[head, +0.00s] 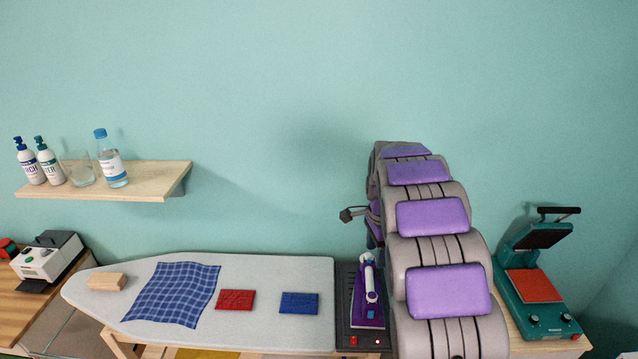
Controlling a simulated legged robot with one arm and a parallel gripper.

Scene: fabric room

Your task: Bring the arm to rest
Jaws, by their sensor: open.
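My arm (447,289), grey with purple pads, rises from the bottom of the head view and curves away over the right part of the work area. My gripper (349,214) shows as a small dark shape sticking out to the left behind the arm, above the iron. It is open, and I see nothing held in it. Much of the wrist is hidden by the arm.
An ironing board (270,272) holds a blue checked cloth (172,293), a red pad (235,300), a blue pad (299,303) and a wooden block (106,281). A purple iron (369,290) stands beside my arm. A heat press (535,287) is right; a shelf (150,181) with bottles is left.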

